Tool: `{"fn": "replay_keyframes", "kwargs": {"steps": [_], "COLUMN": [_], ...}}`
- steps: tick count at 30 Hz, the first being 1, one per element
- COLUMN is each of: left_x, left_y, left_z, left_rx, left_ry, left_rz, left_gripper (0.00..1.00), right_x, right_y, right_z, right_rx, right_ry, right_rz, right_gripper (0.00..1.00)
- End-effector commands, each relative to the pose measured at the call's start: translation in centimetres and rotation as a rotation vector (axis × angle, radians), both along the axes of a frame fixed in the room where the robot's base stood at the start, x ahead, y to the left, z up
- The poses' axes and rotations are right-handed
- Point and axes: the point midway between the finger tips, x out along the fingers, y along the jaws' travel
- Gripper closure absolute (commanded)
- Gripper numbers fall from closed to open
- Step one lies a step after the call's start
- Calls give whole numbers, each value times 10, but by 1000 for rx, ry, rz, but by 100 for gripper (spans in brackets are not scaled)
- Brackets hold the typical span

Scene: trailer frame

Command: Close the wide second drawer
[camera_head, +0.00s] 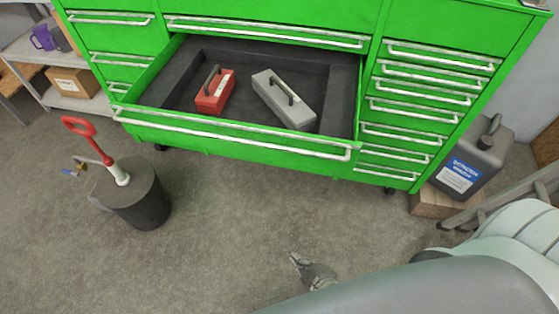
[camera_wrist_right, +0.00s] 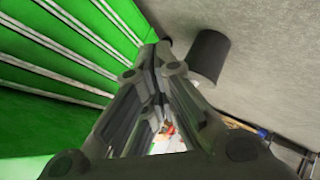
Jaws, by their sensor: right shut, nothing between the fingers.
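The wide second drawer (camera_head: 235,137) of the green tool cabinet (camera_head: 360,15) is pulled out in the head view. Its long white handle (camera_head: 240,135) runs along the front. Inside lie a red toolbox-like case (camera_head: 214,94) and a grey one (camera_head: 282,103), each with a dark handle. My right gripper (camera_head: 298,262) is shut and empty, over the floor in front of the drawer, apart from it. In the right wrist view, its fingers (camera_wrist_right: 158,75) are together beside green drawer fronts (camera_wrist_right: 60,60) with pale handles. My left gripper is not in view.
A dark cylinder with a red handle (camera_head: 135,195) stands on the floor at left. A grey jerrycan (camera_head: 475,160) sits on a wooden block (camera_head: 435,202) at right. A shelf with a cardboard box (camera_head: 75,82) is at far left.

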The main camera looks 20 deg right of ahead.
Motion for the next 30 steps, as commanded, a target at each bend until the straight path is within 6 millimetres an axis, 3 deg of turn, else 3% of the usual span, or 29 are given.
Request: {"fn": "replay_keyframes", "kwargs": {"steps": [3,9,12,15,18,23,30], "left_x": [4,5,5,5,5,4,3], "left_y": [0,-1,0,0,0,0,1], "left_z": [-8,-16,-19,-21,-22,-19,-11], "left_rx": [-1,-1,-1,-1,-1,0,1], "left_ry": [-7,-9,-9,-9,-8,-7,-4], "left_rz": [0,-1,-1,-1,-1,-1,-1], "left_gripper": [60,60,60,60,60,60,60], "right_x": [29,55,59,60,60,67,100], "right_y": [2,0,-1,-2,-2,0,6], "right_z": [63,174,220,251,268,275,277], "right_rx": [-121,-376,-488,-573,-620,-637,-634], "right_ry": [-199,-500,-612,-685,-724,-739,-739], "right_rz": [90,208,245,267,279,284,282], "right_gripper": [100,100,100,100,100,100,100]}}
